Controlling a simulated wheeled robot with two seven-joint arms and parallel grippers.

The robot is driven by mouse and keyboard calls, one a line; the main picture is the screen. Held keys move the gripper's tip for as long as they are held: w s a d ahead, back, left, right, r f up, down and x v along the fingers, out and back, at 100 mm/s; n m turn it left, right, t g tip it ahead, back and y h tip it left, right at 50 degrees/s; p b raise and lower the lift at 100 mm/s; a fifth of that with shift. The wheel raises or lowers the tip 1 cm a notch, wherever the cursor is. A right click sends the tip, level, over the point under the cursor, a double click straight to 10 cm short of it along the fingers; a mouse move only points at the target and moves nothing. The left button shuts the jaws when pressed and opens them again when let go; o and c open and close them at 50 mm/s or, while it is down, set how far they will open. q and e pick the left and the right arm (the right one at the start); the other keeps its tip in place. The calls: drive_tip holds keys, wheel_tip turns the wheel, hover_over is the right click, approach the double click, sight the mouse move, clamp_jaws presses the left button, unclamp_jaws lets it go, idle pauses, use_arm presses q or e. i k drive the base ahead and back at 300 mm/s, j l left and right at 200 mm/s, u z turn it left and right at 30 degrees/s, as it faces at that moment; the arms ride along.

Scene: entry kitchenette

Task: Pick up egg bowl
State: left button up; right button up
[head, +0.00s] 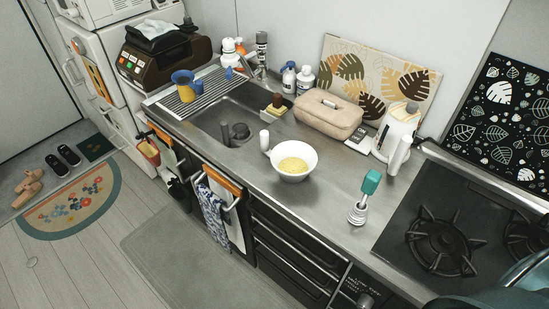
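The egg bowl (293,178) is a white round bowl with yellow beaten egg in it. It stands upright on the steel counter, just right of the sink. A small white upright cylinder (265,141) stands close at its upper left; I cannot tell whether they touch. Neither of my grippers shows in the head view.
A whisk with a teal handle (370,183) stands right of the bowl, before the black stove (450,225). Behind are a beige case (328,117) and a white kettle (397,128). The sink (222,117) is left. The counter before the bowl is clear.

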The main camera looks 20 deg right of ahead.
sight(293, 160)
drive_tip(key=z, duration=0.25)
drive_tip(key=i+j+z, duration=0.1)
drive_tip(key=j+z, duration=0.15)
drive_tip(key=z, duration=0.15)
drive_tip(key=j+z, duration=0.25)
drive_tip(key=z, duration=0.2)
drive_tip(key=i+j+z, duration=0.1)
drive_tip(key=j+z, duration=0.45)
drive_tip(key=j, duration=0.35)
drive_tip(key=k+j+z, duration=0.1)
drive_tip(key=j, duration=0.35)
drive_tip(key=j+z, duration=0.15)
drive_tip(key=j, duration=0.35)
drive_tip(key=k+j+z, duration=0.15)
drive_tip(key=j, duration=0.3)
drive_tip(key=k+j, duration=0.1)
drive_tip(key=j, duration=0.35)
drive_tip(key=k+j, duration=0.1)
drive_tip(key=j, duration=0.35)
